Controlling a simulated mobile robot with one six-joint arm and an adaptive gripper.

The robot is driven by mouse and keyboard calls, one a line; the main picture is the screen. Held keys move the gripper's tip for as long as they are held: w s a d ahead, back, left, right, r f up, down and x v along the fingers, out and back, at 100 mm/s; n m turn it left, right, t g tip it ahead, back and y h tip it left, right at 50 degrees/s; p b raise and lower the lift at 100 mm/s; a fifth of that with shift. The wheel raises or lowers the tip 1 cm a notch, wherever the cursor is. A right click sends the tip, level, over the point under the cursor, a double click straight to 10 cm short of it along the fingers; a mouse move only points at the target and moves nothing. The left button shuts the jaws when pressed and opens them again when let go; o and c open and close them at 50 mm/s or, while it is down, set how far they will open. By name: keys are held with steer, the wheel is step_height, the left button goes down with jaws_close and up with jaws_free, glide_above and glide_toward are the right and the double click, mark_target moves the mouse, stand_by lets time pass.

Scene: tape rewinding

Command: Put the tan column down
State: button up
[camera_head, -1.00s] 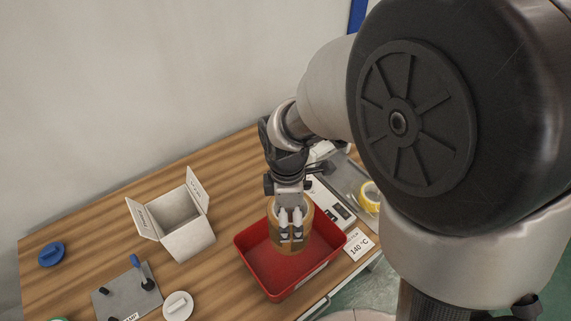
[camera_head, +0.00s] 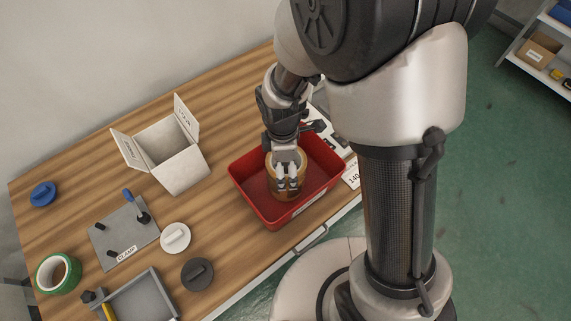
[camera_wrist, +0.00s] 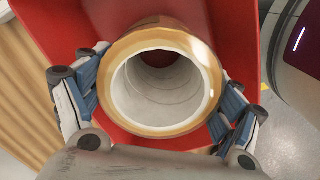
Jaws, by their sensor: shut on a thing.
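The tan column (camera_head: 287,187) is a stack of tan tape rolls with a white hollow core. It stands in the red tray (camera_head: 243,186), or just above its floor; I cannot tell which. My gripper (camera_head: 288,181) is shut on the column, with its fingers around the sides. In the wrist view the column's open top (camera_wrist: 117,51) faces the camera. The blue-padded fingers of my gripper (camera_wrist: 163,95) press from left and right. The red tray's floor (camera_wrist: 85,20) shows behind it. The column's lower end is hidden.
An open white box (camera_head: 183,172) stands left of the tray. A grey clamp plate (camera_head: 107,241), a white knob disc (camera_head: 175,238), a dark disc (camera_head: 197,274), a blue disc (camera_head: 43,194) and a green tape roll (camera_head: 43,277) lie on the wooden table. The table's front edge is close to the tray.

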steer(key=o, duration=1.4)
steer(key=shift+c, duration=0.2)
step_height(320, 180, up, 12)
steer(key=p, duration=0.4)
steer(key=s+d+r+m+t, duration=0.2)
steer(key=s+d+r+m, duration=0.3)
steer(key=r+m, duration=0.3)
steer(key=s+d+r+m+t, duration=0.2)
steer(key=s+d+r+m, duration=0.4)
steer(key=s+r+m, duration=0.2)
steer(key=shift+s+d+r+m+t, duration=0.15)
steer(key=shift+s+r+m+t, duration=0.25)
steer(key=shift+m, duration=0.6)
steer(key=shift+w, duration=0.15)
